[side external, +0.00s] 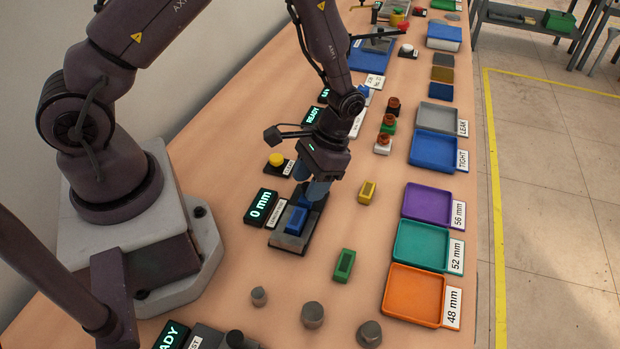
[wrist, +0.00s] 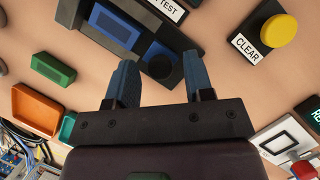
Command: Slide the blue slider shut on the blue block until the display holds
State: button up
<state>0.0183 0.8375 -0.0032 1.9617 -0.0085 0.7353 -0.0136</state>
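The measuring fixture (side external: 290,241) stands on the bench, and its display (side external: 262,206) reads 0 mm. A blue block (side external: 296,220) sits in the fixture; it also shows in the wrist view (wrist: 116,24). In the wrist view, a blue slider with a dark round knob (wrist: 158,62) is on the fixture beside the block. A gap appears between slider and block. My gripper (side external: 312,190) is low over the slider end of the fixture. In the wrist view its blue fingers (wrist: 160,82) are apart, with the knob showing just beyond them. Contact with the slider cannot be told.
A yellow CLEAR button (side external: 276,159) is behind the fixture. A yellow block (side external: 367,192) and a green block (side external: 344,264) lie to its right. Purple (side external: 404,207), teal (side external: 399,245) and orange (side external: 392,291) trays line the front edge. Metal cylinders (side external: 312,314) stand nearer the camera.

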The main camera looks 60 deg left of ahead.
aim_at(296, 212)
jog(key=c, duration=0.5)
jog(key=shift+s+d, duration=1.35)
jog(key=shift+d, duration=0.1)
jog(key=shift+o, duration=1)
jog(key=shift+s+d, duration=0.15)
jog(key=shift+s, duration=0.05)
jog(key=o, duration=0.4)
jog(key=shift+o, duration=0.4)
jog(key=shift+w, duration=0.1)
jog(key=shift+r, duration=0.1)
jog(key=v, duration=1.2)
jog(key=shift+r, duration=0.4)
jog(key=shift+w, duration=0.15)
